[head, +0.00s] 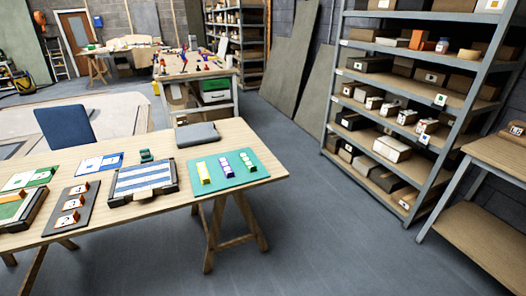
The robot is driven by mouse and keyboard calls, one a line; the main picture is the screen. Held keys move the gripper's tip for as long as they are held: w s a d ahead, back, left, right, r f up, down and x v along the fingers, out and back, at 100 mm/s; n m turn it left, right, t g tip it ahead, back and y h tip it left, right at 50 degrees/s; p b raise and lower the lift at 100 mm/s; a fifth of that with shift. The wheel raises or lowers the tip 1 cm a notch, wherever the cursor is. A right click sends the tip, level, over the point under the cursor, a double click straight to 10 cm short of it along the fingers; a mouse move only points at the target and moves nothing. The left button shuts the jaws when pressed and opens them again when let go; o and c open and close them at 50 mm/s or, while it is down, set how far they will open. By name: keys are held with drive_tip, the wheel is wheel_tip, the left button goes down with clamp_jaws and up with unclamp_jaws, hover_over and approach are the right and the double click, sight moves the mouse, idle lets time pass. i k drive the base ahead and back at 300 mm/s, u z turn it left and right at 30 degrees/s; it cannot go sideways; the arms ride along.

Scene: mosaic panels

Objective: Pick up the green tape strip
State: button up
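A trestle table (240,140) stands at the left in the head view. On its right end lies a teal mat (213,183) with three groups of small pieces: yellow (203,172), purple (224,169) and green (248,162). A small dark-teal object (146,155) sits behind a dark-framed panel with blue and white stripes (143,181). I cannot tell at this size which green piece is the tape strip. My gripper is not in view.
On the table are a grey case (198,134), a dark board with orange-and-white pieces (73,206), and green and blue panels at the left. A blue chair (65,126) stands behind. Loaded shelving (400,100) is at the right. The floor (310,215) between is clear.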

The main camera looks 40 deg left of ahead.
sight(249, 165)
drive_tip(key=u, duration=0.25)
drive_tip(key=i, duration=1.35)
drive_tip(key=u, duration=1.45)
drive_tip(key=i, duration=0.95)
drive_tip(key=u, duration=1.25)
drive_tip(key=i, duration=0.25)
drive_tip(key=u, duration=0.1)
